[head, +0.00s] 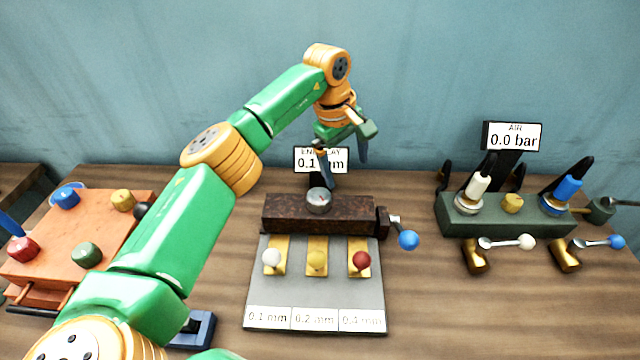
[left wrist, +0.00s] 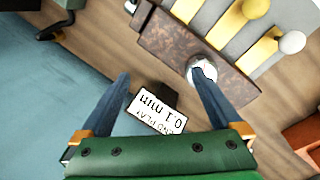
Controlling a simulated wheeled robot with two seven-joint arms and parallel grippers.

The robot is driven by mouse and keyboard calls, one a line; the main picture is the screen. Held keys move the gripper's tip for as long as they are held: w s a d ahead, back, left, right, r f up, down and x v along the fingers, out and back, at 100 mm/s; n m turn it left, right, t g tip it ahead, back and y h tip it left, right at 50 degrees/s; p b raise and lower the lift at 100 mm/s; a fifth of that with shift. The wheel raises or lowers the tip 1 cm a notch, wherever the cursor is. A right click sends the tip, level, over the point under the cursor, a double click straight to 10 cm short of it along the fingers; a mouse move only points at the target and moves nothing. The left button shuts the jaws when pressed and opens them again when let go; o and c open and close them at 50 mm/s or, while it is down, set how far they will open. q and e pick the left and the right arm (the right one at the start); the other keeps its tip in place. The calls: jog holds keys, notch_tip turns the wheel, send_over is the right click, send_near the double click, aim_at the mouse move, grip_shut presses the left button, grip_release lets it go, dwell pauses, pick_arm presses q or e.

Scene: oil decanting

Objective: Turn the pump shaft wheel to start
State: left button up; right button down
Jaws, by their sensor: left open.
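A small round metal disc (head: 319,201) with a dial-like face sits on top of the dark brown block (head: 285,215); it also shows in the left wrist view (left wrist: 203,68). A crank with a blue ball (head: 408,240) sticks out of the block's right end. I cannot tell for certain which of these is the pump shaft wheel. My left gripper (head: 345,170) is open and empty, above and behind the block. In the left wrist view its fingers (left wrist: 160,80) are spread, one tip overlapping the disc's edge; contact is unclear. My right gripper is out of view.
The end play sign (left wrist: 158,112) reads 0.1 mm, behind the block. A grey plate (head: 262,300) with white, yellow and red knobs lies in front. A green manifold (head: 490,220) with an air sign (head: 514,137) stands right, an orange box (head: 100,230) left.

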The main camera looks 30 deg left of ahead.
pick_arm(q)
jog(key=g+y, duration=0.2)
send_over(319, 195)
jog(key=shift+w, duration=0.1)
notch_tip(319, 195, down, 6)
jog(key=shift+p, duration=0.85)
jog(key=shift+f, duration=0.45)
jog(key=c, duration=1.4)
jog(key=shift+n, duration=0.3)
